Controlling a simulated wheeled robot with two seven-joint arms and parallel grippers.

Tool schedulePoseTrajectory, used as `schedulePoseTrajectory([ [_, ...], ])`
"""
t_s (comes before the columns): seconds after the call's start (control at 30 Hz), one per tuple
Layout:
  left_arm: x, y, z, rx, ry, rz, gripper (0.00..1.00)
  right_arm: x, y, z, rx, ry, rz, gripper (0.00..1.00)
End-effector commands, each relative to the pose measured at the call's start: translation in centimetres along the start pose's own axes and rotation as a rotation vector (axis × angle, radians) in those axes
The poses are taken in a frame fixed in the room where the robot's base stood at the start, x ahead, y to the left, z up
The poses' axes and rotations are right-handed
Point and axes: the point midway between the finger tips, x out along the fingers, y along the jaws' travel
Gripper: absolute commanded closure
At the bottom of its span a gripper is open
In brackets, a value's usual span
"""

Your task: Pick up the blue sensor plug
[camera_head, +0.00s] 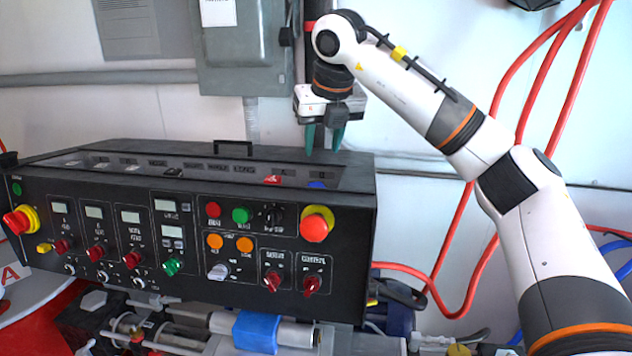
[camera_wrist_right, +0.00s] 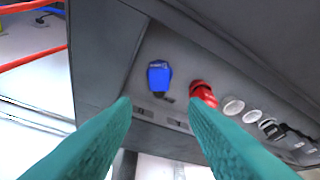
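The blue sensor plug (camera_head: 317,185) sits in the recessed top of the black control box, near its right end; the box's front edge hides part of it. In the right wrist view the blue plug (camera_wrist_right: 159,76) shows whole, between and beyond the fingertips. My right gripper (camera_head: 323,146) points down above the box's right end, with its green fingers apart. In the wrist view the right gripper (camera_wrist_right: 160,104) is open and empty, clear of the blue plug. My left gripper is not in view.
A red plug (camera_head: 272,180) sits just left of the blue one. The black control box (camera_head: 120,275) has knobs and buttons on its front and a handle (camera_head: 233,148) at its back edge. A grey electrical box (camera_head: 240,50) is on the wall behind. Red hoses (camera_head: 455,230) hang at right.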

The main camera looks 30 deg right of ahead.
Motion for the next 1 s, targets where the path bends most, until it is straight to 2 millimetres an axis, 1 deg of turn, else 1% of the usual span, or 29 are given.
schedulePoseTrajectory([
  [0.07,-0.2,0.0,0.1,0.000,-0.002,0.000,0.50,0.3,0.0,0.0,-0.001,-0.001,0.000,0.60],
  [0.17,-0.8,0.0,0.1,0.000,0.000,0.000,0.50,1.6,0.1,0.0,0.000,-0.004,0.001,0.60],
  [0.3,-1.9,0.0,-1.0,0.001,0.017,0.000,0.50,4.1,0.0,0.0,-0.001,-0.005,0.001,0.60],
  [0.4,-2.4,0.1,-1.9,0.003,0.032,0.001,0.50,5.5,0.1,0.0,-0.001,-0.004,0.001,0.60],
  [0.5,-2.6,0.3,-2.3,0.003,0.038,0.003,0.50,6.5,0.0,0.0,-0.001,-0.002,0.001,0.60],
  [0.57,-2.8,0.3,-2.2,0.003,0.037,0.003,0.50,6.8,0.0,0.0,-0.001,-0.001,0.000,0.60],
  [0.67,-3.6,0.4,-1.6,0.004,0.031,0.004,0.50,7.5,0.1,0.0,-0.002,-0.003,0.001,0.60],
  [0.8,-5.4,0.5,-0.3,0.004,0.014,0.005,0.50,9.6,0.4,0.1,-0.002,-0.004,0.001,0.60],
  [0.9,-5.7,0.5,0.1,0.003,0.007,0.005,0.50,11.1,0.3,0.2,-0.001,-0.003,0.000,0.60],
  [1.0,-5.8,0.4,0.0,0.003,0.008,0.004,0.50,11.8,0.3,0.2,-0.001,0.000,-0.001,0.60],
])
